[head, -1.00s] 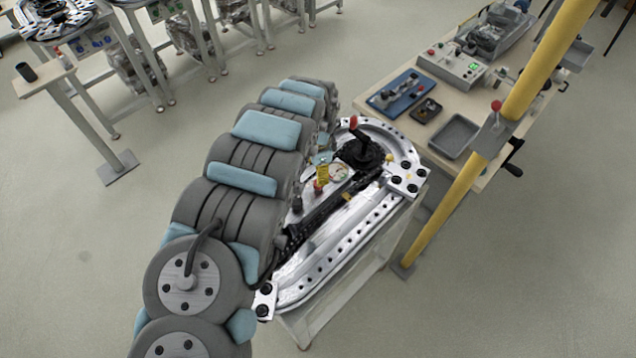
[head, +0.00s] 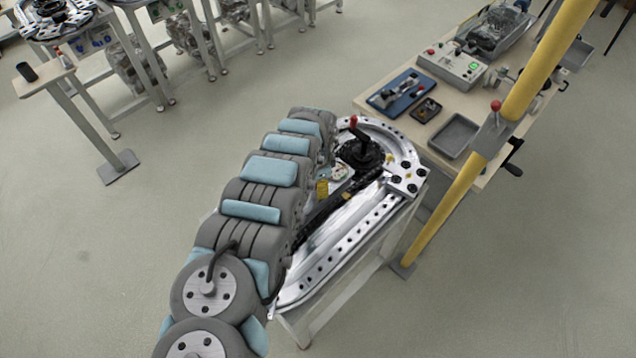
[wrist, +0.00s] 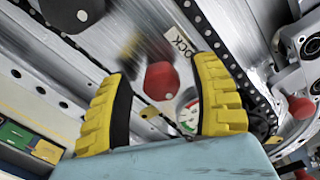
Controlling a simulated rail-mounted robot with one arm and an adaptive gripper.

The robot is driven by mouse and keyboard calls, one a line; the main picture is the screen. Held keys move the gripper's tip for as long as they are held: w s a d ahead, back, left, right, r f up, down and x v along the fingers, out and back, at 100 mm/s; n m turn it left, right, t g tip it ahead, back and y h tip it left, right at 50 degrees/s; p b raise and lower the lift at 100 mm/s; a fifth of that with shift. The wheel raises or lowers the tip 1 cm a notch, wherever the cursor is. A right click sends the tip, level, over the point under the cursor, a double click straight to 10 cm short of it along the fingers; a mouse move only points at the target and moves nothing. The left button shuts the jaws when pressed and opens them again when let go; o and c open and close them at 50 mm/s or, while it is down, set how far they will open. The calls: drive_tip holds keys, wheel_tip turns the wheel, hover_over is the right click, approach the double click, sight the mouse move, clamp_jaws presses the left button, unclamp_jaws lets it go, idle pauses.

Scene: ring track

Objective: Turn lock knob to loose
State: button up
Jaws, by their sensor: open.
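In the wrist view, my gripper (wrist: 160,70) is open, with its two yellow ribbed fingers apart. A round red knob (wrist: 161,80) shows between the fingertips, with clear gaps on both sides. Part of a label ending in "OCK" (wrist: 182,42) is on the metal just above and right of it. I cannot tell the knob's turn position. In the head view, my arm hides my gripper and that knob. The ring track (head: 350,232) lies beside my arm there.
A round gauge (wrist: 189,112) is near the right finger. In the head view, a red-tipped black lever (head: 354,124) rises from the track. A yellow post (head: 470,180) and workbench (head: 476,118) stand right.

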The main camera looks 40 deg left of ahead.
idle(0.3)
clamp_jaws()
